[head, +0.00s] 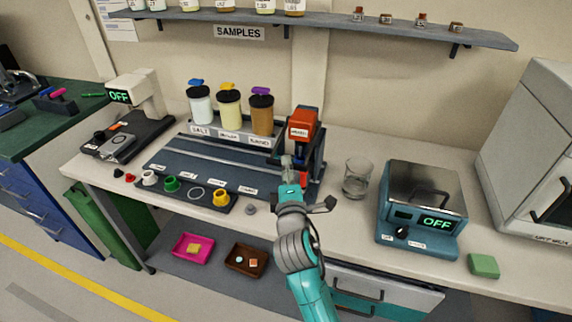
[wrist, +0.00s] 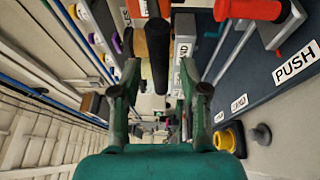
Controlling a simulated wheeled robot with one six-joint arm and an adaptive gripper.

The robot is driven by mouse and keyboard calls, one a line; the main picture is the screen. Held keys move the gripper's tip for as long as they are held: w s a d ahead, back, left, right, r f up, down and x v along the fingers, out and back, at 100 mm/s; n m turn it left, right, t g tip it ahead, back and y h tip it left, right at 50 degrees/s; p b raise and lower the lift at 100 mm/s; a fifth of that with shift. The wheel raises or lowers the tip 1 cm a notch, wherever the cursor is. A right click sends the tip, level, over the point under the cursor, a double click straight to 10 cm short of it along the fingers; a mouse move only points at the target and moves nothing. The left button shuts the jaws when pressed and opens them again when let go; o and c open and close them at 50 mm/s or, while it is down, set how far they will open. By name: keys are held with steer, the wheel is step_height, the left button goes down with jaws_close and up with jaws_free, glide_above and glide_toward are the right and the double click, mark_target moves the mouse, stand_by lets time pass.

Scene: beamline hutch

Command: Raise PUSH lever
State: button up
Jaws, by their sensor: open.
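In the wrist view a label reading PUSH (wrist: 297,63) lies on a dark blue-grey surface at the right. In the head view a red-topped device (head: 302,124) stands at the right end of the dosing bench. My gripper (head: 290,162) is in front of it, hiding its lower part. In the wrist view my gripper (wrist: 159,82) is open, with nothing visibly held.
White, yellow and brown jars (head: 230,108) stand left of the device. A glass beaker (head: 356,178) and a teal scale (head: 422,205) stand to the right. Colored cups (head: 171,184) line the front of the bench. A shelf of samples (head: 330,24) runs above.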

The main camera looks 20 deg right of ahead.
steer(key=shift+x, duration=1.15)
jaws_close()
steer(key=shift+r, duration=0.2)
